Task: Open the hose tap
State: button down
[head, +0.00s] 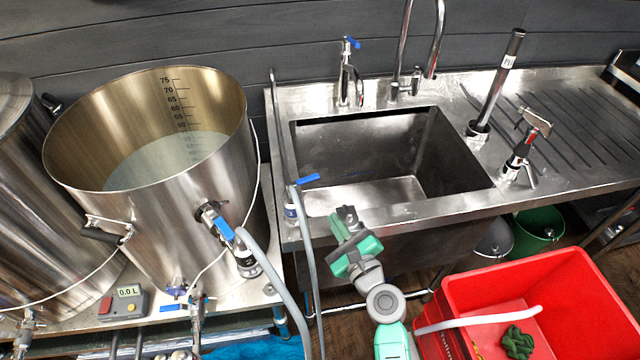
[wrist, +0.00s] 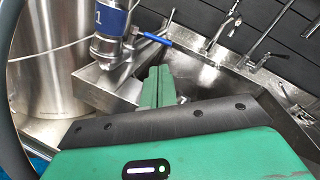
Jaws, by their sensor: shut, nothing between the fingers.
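In the wrist view the tap body has a blue band marked 1 (wrist: 108,20) and the blue lever (wrist: 157,39) points right. My gripper (head: 345,214) is right of and below the lever, over the sink's front edge, apart from it. Its green fingers (wrist: 158,84) are shut and empty.
The steel sink (head: 455,205) lies behind my gripper, with a blue-handled faucet (head: 348,75) at its back. A large kettle (head: 165,215) with a blue-handled valve (head: 218,224) stands left.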

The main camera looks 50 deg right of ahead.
jog(key=s+m+p, duration=0.1)
jog(key=s+m, duration=0.1)
jog(key=m, duration=0.4)
jog(key=b, duration=0.4)
send_near(308, 179)
jog(key=d+x, duration=0.1)
jog(key=x, duration=0.4)
jog(key=shift+w+d+f+m, duration=0.1)
jog(key=shift+w+f+m, duration=0.15)
jog(key=shift+w+m, duration=0.2)
